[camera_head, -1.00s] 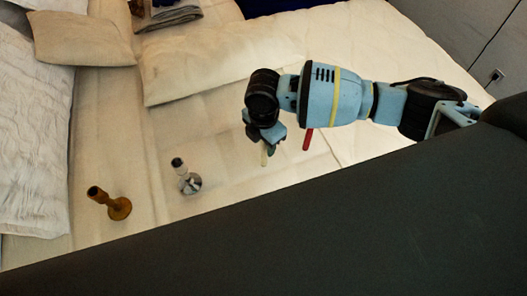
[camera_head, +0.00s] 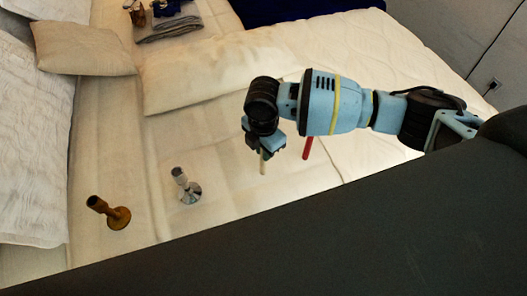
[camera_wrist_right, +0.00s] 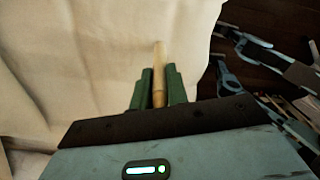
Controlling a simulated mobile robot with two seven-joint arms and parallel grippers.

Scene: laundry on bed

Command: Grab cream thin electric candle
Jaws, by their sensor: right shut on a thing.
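The cream thin candle (camera_head: 263,166) hangs below my right gripper (camera_head: 264,148) in the head view, pointing down toward the bed. In the right wrist view the candle (camera_wrist_right: 159,62) stands between the two green fingers of the right gripper (camera_wrist_right: 159,88), which are shut on it. Its upper part sticks out past the fingertips. A red stick-like thing (camera_head: 308,147), perhaps another candle, shows beside the right gripper, partly hidden behind the arm. My left gripper is not in view.
Pillows (camera_head: 84,47) lie at the left. Folded grey cloth (camera_head: 168,28) lies at the back. The bed between the silver holder and gripper is clear.

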